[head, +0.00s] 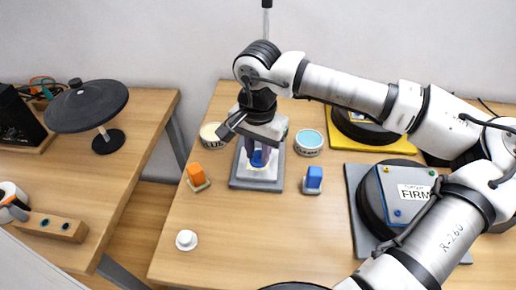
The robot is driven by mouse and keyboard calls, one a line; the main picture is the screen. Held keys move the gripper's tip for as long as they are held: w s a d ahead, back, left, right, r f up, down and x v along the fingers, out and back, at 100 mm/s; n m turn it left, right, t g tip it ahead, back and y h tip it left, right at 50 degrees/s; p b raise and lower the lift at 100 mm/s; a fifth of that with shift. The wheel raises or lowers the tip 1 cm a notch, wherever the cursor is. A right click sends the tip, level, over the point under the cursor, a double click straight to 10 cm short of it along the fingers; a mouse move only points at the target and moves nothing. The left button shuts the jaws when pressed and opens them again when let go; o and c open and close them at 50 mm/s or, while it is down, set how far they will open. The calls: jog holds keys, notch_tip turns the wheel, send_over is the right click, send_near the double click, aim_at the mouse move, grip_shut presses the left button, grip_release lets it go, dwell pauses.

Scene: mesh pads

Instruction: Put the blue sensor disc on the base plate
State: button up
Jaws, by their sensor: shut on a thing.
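The base plate (237,181) is a grey square with a paler raised middle, lying on the wooden table left of centre. My gripper (258,154) points down over the middle of this plate. It is shut on the blue sensor disc (258,162), which shows as a small blue patch between and below the fingers. The fingers and wrist hide part of the disc and the back of the plate. The disc is at or just above the pale middle; I cannot tell whether it touches.
An orange block (196,174) stands left of the plate and a blue block (314,177) right. Round tins (309,150) stand behind. A white knob-like piece (186,241) lies front left. A grey-based unit (403,195) sits right. The front middle table is clear.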

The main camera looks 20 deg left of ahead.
aim_at(258, 155)
jog(key=shift+f, duration=0.1)
jog(key=o, duration=1)
jog(key=shift+c, duration=0.2)
notch_tip(258, 155, up, 12)
jog(key=b, duration=0.1)
